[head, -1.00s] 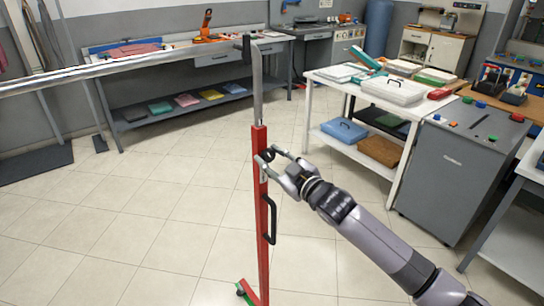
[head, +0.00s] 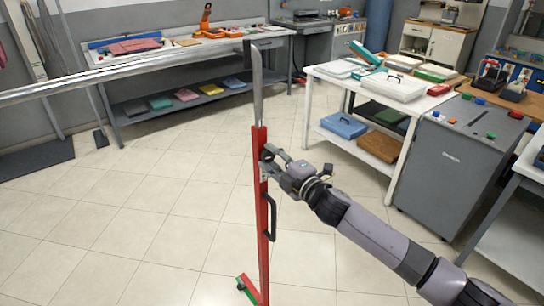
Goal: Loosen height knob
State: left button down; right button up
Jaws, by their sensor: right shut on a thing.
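A red upright post (head: 262,212) of a rack stands in the middle of the head view. A grey metal tube (head: 257,90) rises from its top and meets a long horizontal rail (head: 120,73) that runs off to the left. A black handle (head: 270,218) sits on the post's right side. My right gripper (head: 268,163) comes in from the right and is shut at the upper part of the post, on a small dark knob (head: 268,152), which its fingers partly hide. My left gripper is not in view.
A white table (head: 345,80) with boxes and a grey cabinet (head: 455,165) stand to the right. A long workbench (head: 190,55) runs along the back wall. The tiled floor around the post is clear.

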jog(key=shift+f+n, duration=0.1)
jog(key=shift+n, duration=0.7)
jog(key=o, duration=1.2)
jog(key=shift+c, duration=0.2)
jog(key=v, duration=1.2)
